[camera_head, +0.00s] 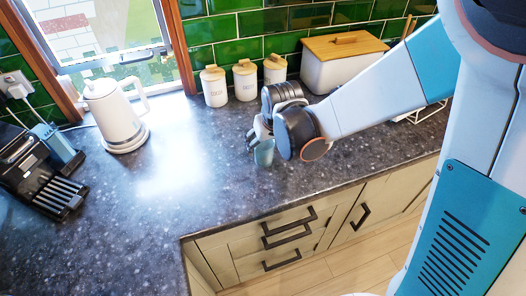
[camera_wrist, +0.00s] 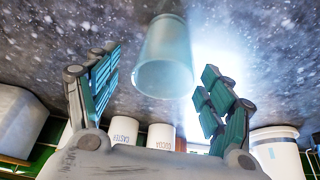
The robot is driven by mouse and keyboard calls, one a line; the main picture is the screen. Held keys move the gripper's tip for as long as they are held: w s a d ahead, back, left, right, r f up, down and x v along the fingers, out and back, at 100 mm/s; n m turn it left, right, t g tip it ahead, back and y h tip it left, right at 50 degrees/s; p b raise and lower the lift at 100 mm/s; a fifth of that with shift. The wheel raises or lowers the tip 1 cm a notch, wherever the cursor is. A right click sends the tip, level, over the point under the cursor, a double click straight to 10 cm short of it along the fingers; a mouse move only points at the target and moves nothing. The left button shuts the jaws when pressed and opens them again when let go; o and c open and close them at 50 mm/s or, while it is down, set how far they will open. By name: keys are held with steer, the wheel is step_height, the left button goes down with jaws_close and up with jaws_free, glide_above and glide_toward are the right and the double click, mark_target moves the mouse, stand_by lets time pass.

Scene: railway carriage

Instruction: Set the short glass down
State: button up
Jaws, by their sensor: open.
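The short glass is a small pale blue-green tumbler. In the head view the glass (camera_head: 264,154) is on the dark speckled countertop (camera_head: 190,200), partly hidden by my gripper (camera_head: 256,142). In the wrist view the glass (camera_wrist: 165,62) is between the two fingers of my gripper (camera_wrist: 157,90), with a visible gap on each side. The fingers are spread open and do not touch it. The glass appears to rest on the counter, but its base is hard to make out.
Three white canisters (camera_head: 245,80) and a wooden-lidded bread box (camera_head: 342,62) stand along the green tiled wall. A white kettle (camera_head: 116,115) and a black toaster (camera_head: 38,172) are at left. The counter's front edge is close to the glass. Counter left of the glass is clear.

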mark_target(262, 148)
steer(key=shift+a+b+x, duration=0.2)
steer(key=shift+b+x, duration=1.4)
steer(key=shift+x, duration=1.2)
steer(key=shift+r, duration=0.1)
steer(key=shift+c, duration=0.6)
steer(key=c, duration=1.3)
